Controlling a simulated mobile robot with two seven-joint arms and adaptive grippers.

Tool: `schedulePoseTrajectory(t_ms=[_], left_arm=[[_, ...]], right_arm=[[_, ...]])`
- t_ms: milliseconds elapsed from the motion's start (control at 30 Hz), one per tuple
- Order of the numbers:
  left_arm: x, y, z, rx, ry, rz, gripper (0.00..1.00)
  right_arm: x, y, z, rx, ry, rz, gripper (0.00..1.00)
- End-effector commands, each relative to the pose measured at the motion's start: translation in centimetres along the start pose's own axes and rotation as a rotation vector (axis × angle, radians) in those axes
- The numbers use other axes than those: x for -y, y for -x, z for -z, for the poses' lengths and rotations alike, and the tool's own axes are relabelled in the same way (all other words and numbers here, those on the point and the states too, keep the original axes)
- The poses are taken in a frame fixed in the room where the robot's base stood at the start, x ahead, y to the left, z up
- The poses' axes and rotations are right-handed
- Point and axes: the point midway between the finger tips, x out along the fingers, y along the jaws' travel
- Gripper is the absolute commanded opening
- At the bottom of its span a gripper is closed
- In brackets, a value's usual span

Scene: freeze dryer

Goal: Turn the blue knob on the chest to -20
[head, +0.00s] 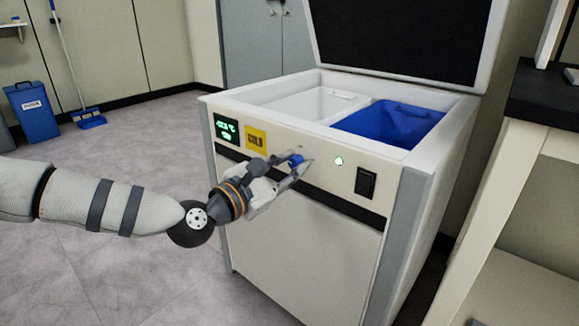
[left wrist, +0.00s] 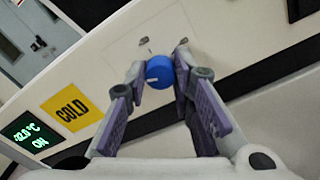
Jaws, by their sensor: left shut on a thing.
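The white chest (head: 300,250) stands in the middle of the head view with its lid up. The blue knob (head: 295,160) is on its front panel, partly hidden by my fingers. In the left wrist view the blue knob (left wrist: 159,71) shows a white pointer mark. My left gripper (head: 301,159) is shut on the knob, with one finger on each side; its fingers also show in the left wrist view (left wrist: 160,65). The green display (left wrist: 32,131) appears to read -12.0 °C and ON. My right gripper is not in view.
A yellow COLD label (left wrist: 72,108), a green light (head: 339,161) and a black switch (head: 366,183) are on the panel. A blue bin (head: 390,124) sits inside the chest. A bench (head: 545,95) stands close at right.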

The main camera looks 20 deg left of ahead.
Motion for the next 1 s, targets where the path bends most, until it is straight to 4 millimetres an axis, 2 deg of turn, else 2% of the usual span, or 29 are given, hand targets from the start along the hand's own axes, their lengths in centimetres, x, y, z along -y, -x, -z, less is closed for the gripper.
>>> schedulePoseTrajectory(t_ms=[200, 233, 300, 567, 667, 1000], left_arm=[[0.2, 0.0, 0.0, 0.000, 0.001, 0.006, 0.00], [0.2, 0.0, 0.0, 0.000, 0.001, 0.006, 0.29], [0.2, 0.0, 0.0, 0.000, 0.001, 0.005, 0.43], [0.1, 0.0, 0.0, 0.000, 0.000, 0.002, 0.43], [0.0, 0.8, 0.0, -0.001, 0.000, 0.001, 0.43], [0.0, 9.4, 0.0, 0.000, 0.002, 0.000, 0.43]], right_arm=[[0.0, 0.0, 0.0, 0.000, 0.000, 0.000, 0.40], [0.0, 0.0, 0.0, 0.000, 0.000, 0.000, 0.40], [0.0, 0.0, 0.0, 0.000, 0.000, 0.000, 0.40], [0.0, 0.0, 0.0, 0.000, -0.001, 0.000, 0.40], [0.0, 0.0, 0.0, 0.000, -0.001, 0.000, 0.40], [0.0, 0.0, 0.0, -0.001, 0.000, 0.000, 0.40]])
